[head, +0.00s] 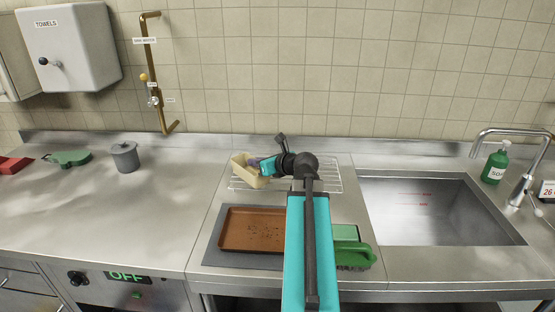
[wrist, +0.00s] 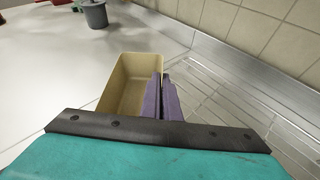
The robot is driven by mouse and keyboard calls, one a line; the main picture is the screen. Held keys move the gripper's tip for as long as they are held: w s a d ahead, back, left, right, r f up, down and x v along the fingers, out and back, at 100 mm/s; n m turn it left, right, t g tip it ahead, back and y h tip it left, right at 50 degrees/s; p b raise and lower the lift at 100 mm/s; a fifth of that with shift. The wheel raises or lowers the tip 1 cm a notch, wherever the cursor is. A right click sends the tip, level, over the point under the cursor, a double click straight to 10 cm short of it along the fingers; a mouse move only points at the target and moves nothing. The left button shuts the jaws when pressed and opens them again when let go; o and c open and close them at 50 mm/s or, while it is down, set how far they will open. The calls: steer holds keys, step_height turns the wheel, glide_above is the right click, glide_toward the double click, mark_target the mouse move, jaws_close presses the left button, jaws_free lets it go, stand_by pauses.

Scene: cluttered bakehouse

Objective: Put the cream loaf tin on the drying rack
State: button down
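The cream loaf tin (head: 262,182) is at the left end of the wire drying rack (head: 331,179) in the head view. My gripper (head: 254,163) reaches in from the right, at the tin's right side. In the wrist view, the purple fingers (wrist: 163,82) are close together at the right wall of the empty tin (wrist: 127,78), one on each side of it. They look shut on that wall. Rack wires (wrist: 220,105) show right of the tin there. I cannot tell whether the tin's base touches the rack.
A brown baking tray (head: 250,232) lies on a grey mat in front, with a green brush (head: 355,255) to its right. A sink (head: 430,210) is on the right. A grey pot (head: 125,158) stands on the left counter. The rack's right part is bare.

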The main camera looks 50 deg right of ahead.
steer(key=w+d, duration=0.1)
steer(key=d, duration=0.3)
steer(key=w+d+p, duration=0.1)
steer(key=d, duration=0.4)
steer(key=w+d+f+p, duration=0.1)
steer(key=d, duration=0.3)
steer(key=shift+w+d+f, duration=0.1)
steer(key=shift+w+d, duration=0.25)
steer(key=shift+d, duration=0.05)
steer(key=shift+f, duration=0.1)
steer(key=shift+f+p, duration=0.75)
steer(key=shift+f, duration=0.95)
steer(key=shift+f, duration=0.1)
steer(key=c, duration=2.3)
jaws_free()
steer(key=shift+o, duration=1.4)
